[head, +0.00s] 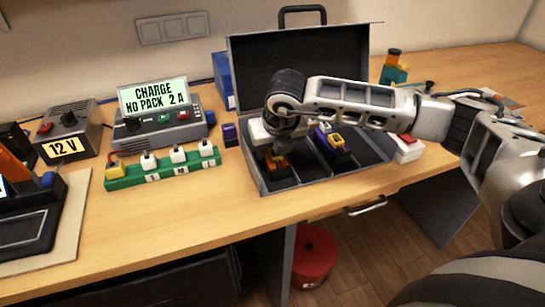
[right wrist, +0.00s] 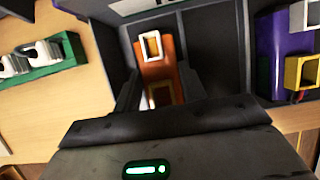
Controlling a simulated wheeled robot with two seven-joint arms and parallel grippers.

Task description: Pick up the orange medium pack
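An orange pack (right wrist: 155,72) with a pale square connector on top stands in the left compartment of the open grey case (head: 263,187). In the head view only a small part of this pack (head: 275,160) shows below my right gripper (head: 288,145). In the right wrist view, my right gripper (right wrist: 160,88) has its two dark fingers apart, one on each side of the pack. Whether they touch it is hard to see. My left gripper is not in view.
A purple pack with a yellow connector (head: 336,141) stands in the middle compartment. The case lid (head: 345,60) stands open behind. A green strip with white plugs (head: 163,168) and a charger (head: 160,125) are to the left. A red and white pack (head: 408,150) lies right.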

